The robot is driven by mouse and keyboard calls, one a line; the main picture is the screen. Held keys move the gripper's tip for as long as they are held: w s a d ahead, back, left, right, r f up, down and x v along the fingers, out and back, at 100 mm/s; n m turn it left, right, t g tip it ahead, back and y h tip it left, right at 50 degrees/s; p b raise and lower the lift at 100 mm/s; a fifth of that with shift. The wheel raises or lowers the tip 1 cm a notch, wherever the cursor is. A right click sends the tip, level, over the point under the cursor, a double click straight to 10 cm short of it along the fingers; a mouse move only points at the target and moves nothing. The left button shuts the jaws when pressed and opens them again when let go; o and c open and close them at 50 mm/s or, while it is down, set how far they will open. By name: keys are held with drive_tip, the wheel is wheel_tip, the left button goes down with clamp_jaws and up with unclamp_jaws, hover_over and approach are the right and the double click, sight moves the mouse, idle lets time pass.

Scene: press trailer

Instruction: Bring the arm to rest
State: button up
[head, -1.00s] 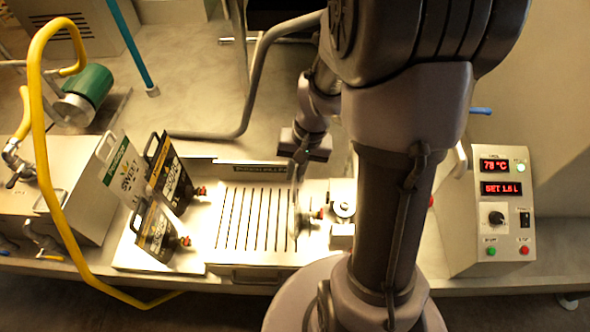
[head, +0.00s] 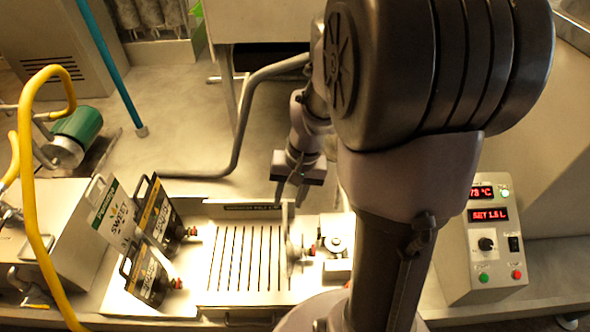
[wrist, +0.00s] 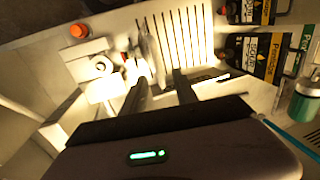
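My gripper (head: 292,190) hangs from my bent arm above the back edge of the slotted grate (head: 228,258) in the head view. In the wrist view its two dark fingers (wrist: 160,78) stand apart with nothing held between them, so it is open. A thin pouch (head: 291,228), seen nearly edge-on with a red cap, stands at the right end of the grate below my gripper. It also shows beyond the fingertips in the wrist view (wrist: 146,48), apparently apart from them. My arm hides part of the bench to the right.
Several pouches with handles (head: 118,214) stand left of the grate. A yellow hose (head: 30,190) arches at far left. A grey bent pipe (head: 240,135) runs behind the grate. A control box (head: 486,240) with red displays stands at right.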

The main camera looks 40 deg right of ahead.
wheel_tip(320, 180, up, 12)
drive_tip(key=s+d+p, duration=0.1)
drive_tip(key=d+p, duration=0.1)
drive_tip(key=p, duration=0.1)
drive_tip(key=s+a+f+t+b, duration=0.1)
drive_tip(key=s+a+f+b, duration=0.2)
drive_tip(key=a+f+b, duration=0.1)
drive_tip(key=s+a+f+n+t+b, duration=0.1)
drive_tip(key=s+a+f+t+b, duration=0.1)
drive_tip(key=a+b, duration=0.5)
drive_tip(key=s+a+f+n+t+b, duration=0.1)
drive_tip(key=s+a+f+b, duration=0.3)
drive_tip(key=a+f+b, duration=0.2)
drive_tip(key=shift+s+a+t+b, duration=0.25)
drive_tip(key=shift+s+t+b, duration=0.1)
drive_tip(key=shift+b, duration=0.65)
drive_tip(key=shift+d, duration=0.1)
